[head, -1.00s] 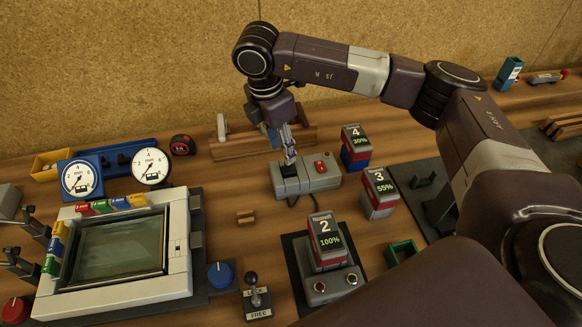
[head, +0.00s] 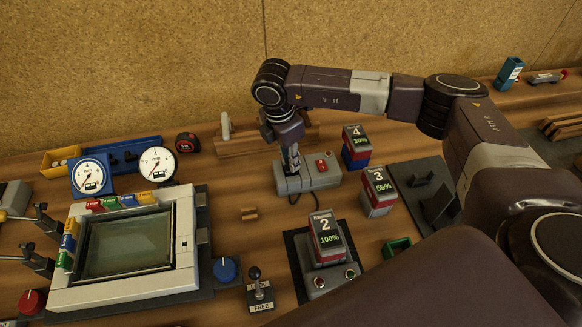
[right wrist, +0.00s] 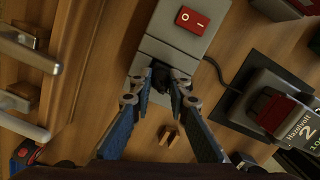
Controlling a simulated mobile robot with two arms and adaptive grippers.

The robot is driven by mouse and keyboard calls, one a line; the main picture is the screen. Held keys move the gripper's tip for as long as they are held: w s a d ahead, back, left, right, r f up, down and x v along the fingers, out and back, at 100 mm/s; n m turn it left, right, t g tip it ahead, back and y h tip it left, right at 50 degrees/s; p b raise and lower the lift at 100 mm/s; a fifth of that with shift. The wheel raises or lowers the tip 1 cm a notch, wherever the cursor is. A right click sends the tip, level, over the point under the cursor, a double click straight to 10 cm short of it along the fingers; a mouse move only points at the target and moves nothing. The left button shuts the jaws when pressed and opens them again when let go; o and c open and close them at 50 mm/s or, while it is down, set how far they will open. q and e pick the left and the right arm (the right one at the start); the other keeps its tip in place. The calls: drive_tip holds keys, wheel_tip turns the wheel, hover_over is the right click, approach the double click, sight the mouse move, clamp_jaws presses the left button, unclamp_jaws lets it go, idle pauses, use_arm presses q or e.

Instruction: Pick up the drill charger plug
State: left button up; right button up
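The drill charger plug (right wrist: 161,78) is a small black piece at the end of the grey power box (right wrist: 168,45) in the right wrist view. The box, with its red rocker switch, also shows in the head view (head: 322,179). My right gripper (right wrist: 163,73) points down at the box's left end, one fingertip on each side of the plug. The fingertips look closed against it, partly hiding it. The plug still sits at the box. A dark cable runs near the box toward the charger (head: 334,279), which carries battery 2 (head: 326,241). My left gripper is not in view.
Batteries 3 (head: 378,190) and 4 (head: 356,146) stand right of the box. A wooden rack (head: 240,145) is behind it. A small wooden block (head: 249,214) lies in front. The framed glass unit (head: 125,250) and two gauges (head: 157,163) are left.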

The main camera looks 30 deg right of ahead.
clamp_jaws()
drive_tip(key=shift+r, duration=0.55)
wheel_tip(320, 180, up, 24)
idle(0.7)
